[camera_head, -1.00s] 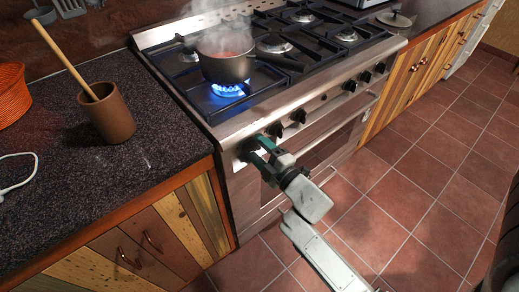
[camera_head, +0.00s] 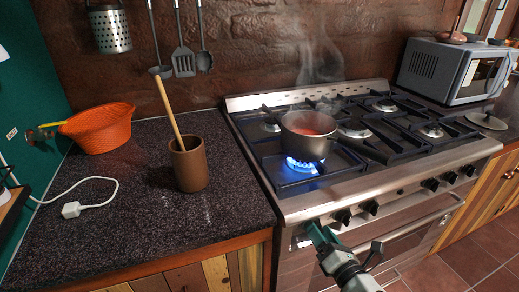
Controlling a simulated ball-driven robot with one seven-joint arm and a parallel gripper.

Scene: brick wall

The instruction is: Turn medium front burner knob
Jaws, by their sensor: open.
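The stove (camera_head: 300,208) has several dark knobs along its front panel, among them a second one (camera_head: 343,216), a third (camera_head: 371,207) and a group further right (camera_head: 431,184). My gripper (camera_head: 345,241) is at the left end of the panel, open, with its green finger up against the area of the leftmost knob. That knob is largely hidden by the finger, and I cannot tell whether they touch. A steaming pot (camera_head: 305,143) with red contents stands on the front left burner. A blue flame (camera_head: 303,165) burns under it.
Left of the stove, the dark counter (camera_head: 120,235) holds a brown mortar with a pestle (camera_head: 188,165), an orange basket (camera_head: 98,130) and a white cable (camera_head: 72,209). A microwave (camera_head: 450,73) and a pot lid (camera_head: 487,121) are on the right. The oven handle (camera_head: 410,226) juts out below the knobs.

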